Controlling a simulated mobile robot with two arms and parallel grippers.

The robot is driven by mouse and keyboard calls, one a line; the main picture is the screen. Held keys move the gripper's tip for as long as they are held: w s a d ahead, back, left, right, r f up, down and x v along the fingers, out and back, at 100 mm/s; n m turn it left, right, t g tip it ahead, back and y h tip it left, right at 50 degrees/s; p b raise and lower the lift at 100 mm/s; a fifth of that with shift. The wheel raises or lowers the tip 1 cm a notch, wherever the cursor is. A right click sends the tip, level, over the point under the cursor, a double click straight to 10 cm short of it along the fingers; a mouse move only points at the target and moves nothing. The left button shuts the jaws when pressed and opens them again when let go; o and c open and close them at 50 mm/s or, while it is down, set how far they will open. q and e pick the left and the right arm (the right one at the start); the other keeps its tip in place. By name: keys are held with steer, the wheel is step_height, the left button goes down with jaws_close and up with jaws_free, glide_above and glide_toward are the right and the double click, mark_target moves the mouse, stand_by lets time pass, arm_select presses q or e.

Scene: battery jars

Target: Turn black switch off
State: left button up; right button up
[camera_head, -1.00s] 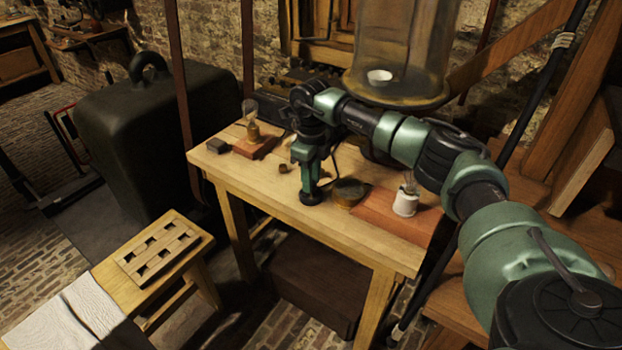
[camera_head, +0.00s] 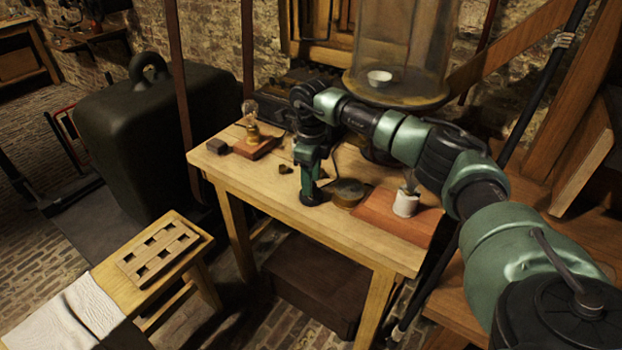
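My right arm reaches in from the right over the wooden table (camera_head: 245,178). My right gripper (camera_head: 311,198) points down at the tabletop, left of a round dark disc (camera_head: 347,192). Its fingers are dark and small, so I cannot tell whether they are open or shut. A small dark block (camera_head: 217,146) lies at the table's left corner, but I cannot tell whether it is the black switch. No switch shows clearly; my arm hides part of the table's back. My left gripper is not in view.
A glass bulb on a brown base (camera_head: 256,147) stands at the back left of the table. A small brown piece (camera_head: 285,169) lies left of the gripper. A white jar (camera_head: 406,204) stands on a reddish board (camera_head: 385,222). A large glass cylinder (camera_head: 400,50) stands behind.

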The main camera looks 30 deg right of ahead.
steer(key=shift+r, duration=0.1)
step_height(320, 180, up, 8)
steer(key=shift+f+b, duration=0.2)
steer(key=shift+b, duration=0.2)
stand_by(0.5)
